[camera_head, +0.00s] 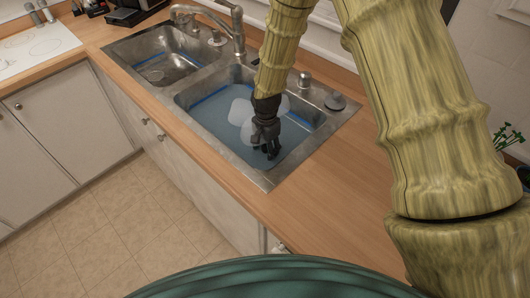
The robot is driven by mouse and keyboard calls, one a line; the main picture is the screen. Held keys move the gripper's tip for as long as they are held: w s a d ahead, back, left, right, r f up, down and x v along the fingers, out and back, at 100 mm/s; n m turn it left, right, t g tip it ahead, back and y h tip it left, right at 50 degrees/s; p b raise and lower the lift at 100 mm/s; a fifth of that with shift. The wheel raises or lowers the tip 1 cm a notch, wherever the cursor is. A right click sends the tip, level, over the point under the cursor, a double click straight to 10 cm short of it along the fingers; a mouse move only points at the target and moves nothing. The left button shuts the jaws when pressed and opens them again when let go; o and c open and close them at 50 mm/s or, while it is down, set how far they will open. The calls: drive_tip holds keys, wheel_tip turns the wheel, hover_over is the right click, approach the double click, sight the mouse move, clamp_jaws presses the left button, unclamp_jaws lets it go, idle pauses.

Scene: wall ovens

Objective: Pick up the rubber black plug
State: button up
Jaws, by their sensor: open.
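The two are apart. The dark fingers hide part of the basin floor, and I cannot tell if anything dark lies directly beneath them.
White dishes (240,112) sit in the right basin beside my gripper, partly hidden by it. A faucet (237,30) stands behind the basins. The left basin (165,66) looks empty. The wooden counter (330,190) is clear at the right front. A green plant (507,137) stands at the far right.

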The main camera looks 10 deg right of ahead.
drive_tip(key=c, duration=1.1)
drive_tip(key=shift+r, duration=0.1)
